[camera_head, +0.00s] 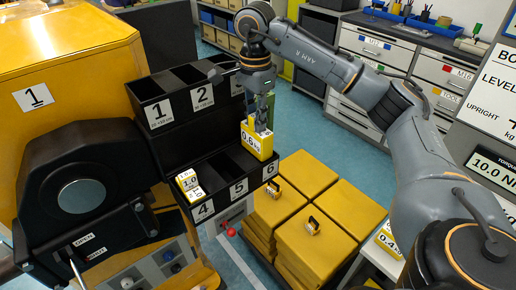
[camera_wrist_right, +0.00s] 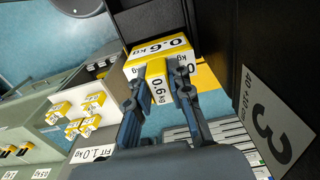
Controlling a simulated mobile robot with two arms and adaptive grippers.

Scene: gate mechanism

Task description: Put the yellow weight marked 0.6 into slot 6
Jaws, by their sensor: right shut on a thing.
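The yellow weight marked 0.6 (camera_head: 257,144) is held upright by my right gripper (camera_head: 262,128), which is shut on its top. The weight is at the rear of the lower row of the black rack, over or partly in slot 6, whose label (camera_head: 269,170) shows in front of it. I cannot tell how deep it sits. In the right wrist view the weight (camera_wrist_right: 172,50) shows its 0.6 kg labels between the fingers (camera_wrist_right: 158,85). My left gripper is not in view.
A weight marked 1.0 (camera_head: 188,183) stands in slot 4, and slot 5 (camera_head: 238,188) looks empty. The upper row with slots 1 (camera_head: 157,112) and 2 (camera_head: 202,97) rises behind. Stacked yellow blocks (camera_head: 314,235) stand right of the rack. A black wheel housing (camera_head: 75,160) is at left.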

